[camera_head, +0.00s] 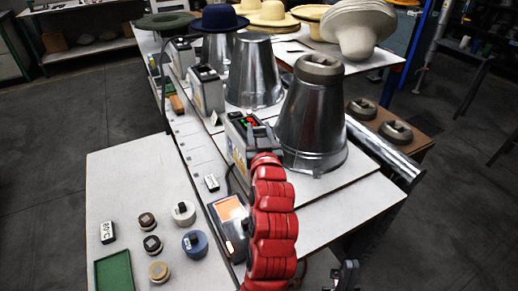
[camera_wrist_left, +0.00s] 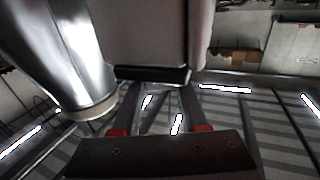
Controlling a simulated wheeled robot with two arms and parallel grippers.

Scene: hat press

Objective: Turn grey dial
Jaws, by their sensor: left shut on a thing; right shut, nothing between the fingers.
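The nearest control box (camera_head: 236,150) stands beside the large metal cone (camera_head: 310,120), with a red and a green light on its top. My left gripper (camera_head: 254,124), on the red arm, is at the top of this box. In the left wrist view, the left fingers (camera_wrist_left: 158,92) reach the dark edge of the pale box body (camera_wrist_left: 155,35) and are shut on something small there. I take it to be the grey dial, but the gripper hides it. My right gripper (camera_head: 346,274) is shut and empty at the bottom edge, apart from the table.
A tablet with an orange screen (camera_head: 230,220) lies left of my red arm. Several small round knobs, including a blue one (camera_head: 194,243), and a green tray (camera_head: 114,271) are on the white table (camera_head: 125,185). More metal cones, boxes and hats stand behind.

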